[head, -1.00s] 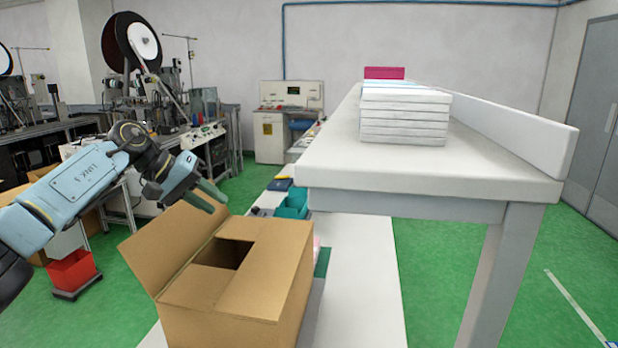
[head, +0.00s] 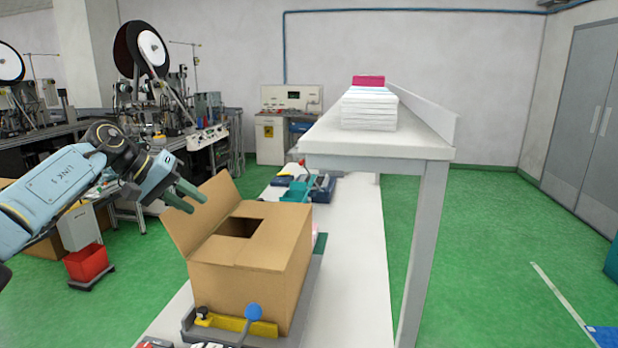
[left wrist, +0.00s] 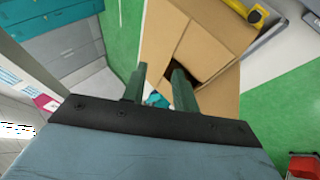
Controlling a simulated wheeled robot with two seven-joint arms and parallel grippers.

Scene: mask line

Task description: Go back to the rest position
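My left gripper (head: 188,196) is at the left of the head view, just left of and above the open flap of a cardboard box (head: 285,285). Its two green fingers are apart and nothing is between them. In the left wrist view the fingers (left wrist: 158,84) also stand apart, with the box (left wrist: 160,40) beyond them. The box sits on a white bench, with one flap raised and a dark gap in its top. My right gripper is in neither view.
A raised white shelf (head: 360,140) with a stack of white packs (head: 368,112) stands right of the box. A blue-knobbed yellow clamp (head: 250,325) is in front of the box. A red bin (head: 86,263) stands at left.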

